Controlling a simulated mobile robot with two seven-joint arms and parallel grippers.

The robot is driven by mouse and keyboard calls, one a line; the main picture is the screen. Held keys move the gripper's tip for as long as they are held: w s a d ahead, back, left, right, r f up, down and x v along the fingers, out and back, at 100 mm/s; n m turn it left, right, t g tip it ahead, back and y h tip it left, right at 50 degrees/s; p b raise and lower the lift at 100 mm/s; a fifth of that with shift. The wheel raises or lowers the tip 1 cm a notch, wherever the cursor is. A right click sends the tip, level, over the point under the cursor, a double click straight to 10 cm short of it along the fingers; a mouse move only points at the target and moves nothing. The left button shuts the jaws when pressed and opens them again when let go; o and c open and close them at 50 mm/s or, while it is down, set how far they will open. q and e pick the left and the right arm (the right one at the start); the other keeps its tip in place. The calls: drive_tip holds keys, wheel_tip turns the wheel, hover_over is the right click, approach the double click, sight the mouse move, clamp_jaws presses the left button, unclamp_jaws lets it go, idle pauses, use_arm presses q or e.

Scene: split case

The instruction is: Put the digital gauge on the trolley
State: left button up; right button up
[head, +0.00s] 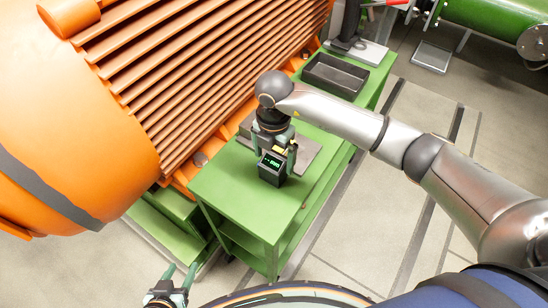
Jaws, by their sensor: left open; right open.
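The digital gauge (271,169), a small dark box with a lit green display, appears to stand upright on the green top of the trolley (225,187), near its front end. My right gripper (276,152) is open and points down right at the gauge, with its fingers around or just behind the gauge's upper part. I cannot tell whether they touch it. The gripper hides part of the gauge's back. My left gripper (180,271) is open and empty at the bottom edge, low and left of the trolley.
A grey plate (309,149) lies on the trolley behind the gauge. A black open tray (335,76) sits at the trolley's far end. A large orange finned motor (190,70) stands close along the left side. The floor right of the trolley is open beneath my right arm.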

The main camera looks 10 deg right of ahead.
wheel_tip(320, 180, up, 11)
idle(0.3)
drive_tip(key=shift+a, duration=0.1)
